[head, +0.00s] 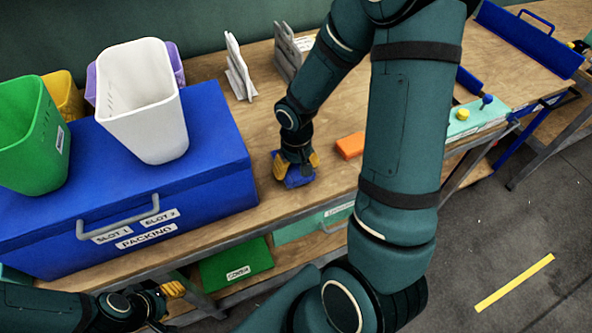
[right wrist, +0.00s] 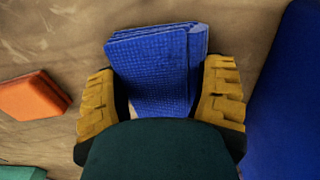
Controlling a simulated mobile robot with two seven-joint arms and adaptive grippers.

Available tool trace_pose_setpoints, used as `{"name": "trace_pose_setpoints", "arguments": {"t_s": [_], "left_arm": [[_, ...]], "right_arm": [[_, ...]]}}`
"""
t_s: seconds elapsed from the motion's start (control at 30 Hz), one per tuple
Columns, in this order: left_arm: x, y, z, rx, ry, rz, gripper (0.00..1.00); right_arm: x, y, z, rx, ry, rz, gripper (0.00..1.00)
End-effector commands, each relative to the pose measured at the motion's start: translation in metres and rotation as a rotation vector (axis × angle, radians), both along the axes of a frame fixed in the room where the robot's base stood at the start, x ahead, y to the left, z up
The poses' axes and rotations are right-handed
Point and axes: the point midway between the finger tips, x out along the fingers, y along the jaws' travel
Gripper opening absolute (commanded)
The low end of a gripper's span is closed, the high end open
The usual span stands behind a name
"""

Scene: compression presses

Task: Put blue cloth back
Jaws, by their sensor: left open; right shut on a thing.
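The blue cloth (head: 297,179) is a folded stack on the wooden table, just right of the blue packing box. It also shows in the right wrist view (right wrist: 153,62), between the yellow fingers. My right gripper (head: 295,168) points down and is shut on the cloth, with one finger on each side of it; the same gripper fills the right wrist view (right wrist: 160,108). I cannot tell whether the cloth touches the table. My left gripper (head: 172,290) is open and empty, low at the left, below the table's front edge.
The blue packing box (head: 215,150) carries a green bin (head: 30,140), a white bin (head: 145,105), and yellow and purple bins behind. An orange block (head: 350,146) lies right of the cloth; it shows in the right wrist view too (right wrist: 33,97). Grey holders (head: 238,70) stand at the back.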

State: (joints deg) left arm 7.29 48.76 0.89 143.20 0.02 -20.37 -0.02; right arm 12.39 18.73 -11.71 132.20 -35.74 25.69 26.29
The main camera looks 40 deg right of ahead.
Motion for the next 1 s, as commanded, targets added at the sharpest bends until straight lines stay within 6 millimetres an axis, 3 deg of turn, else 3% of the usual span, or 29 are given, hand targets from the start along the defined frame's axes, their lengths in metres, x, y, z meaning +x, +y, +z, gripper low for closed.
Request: {"name": "trace_pose_setpoints", "arguments": {"t_s": [0.07,0.43,0.47,0.5,0.53,0.87,1.0], "left_arm": [[0.001,0.0,-0.005,0.0,-0.002,0.001,0.47],[0.001,0.0,-0.008,0.0,-0.003,0.001,0.47],[0.001,0.0,-0.007,0.0,-0.003,0.001,0.47],[0.001,0.0,-0.007,0.0,-0.003,0.001,0.47],[0.001,0.0,-0.007,0.0,-0.003,0.001,0.47],[0.001,0.0,-0.002,0.0,-0.002,0.001,0.47],[0.0,0.0,0.005,0.0,0.001,0.001,0.47]], "right_arm": [[0.0,0.0,-0.011,0.0,0.001,0.0,0.32],[0.0,0.0,-0.014,0.0,-0.001,0.0,0.32],[0.0,0.0,-0.014,0.0,-0.001,0.0,0.81],[0.0,0.0,-0.013,0.0,-0.001,0.0,0.95],[0.0,0.0,-0.013,0.0,-0.001,0.0,1.0],[0.0,0.0,-0.009,0.001,-0.001,0.0,1.0],[0.001,0.0,0.011,-0.001,-0.005,-0.001,1.0]]}}
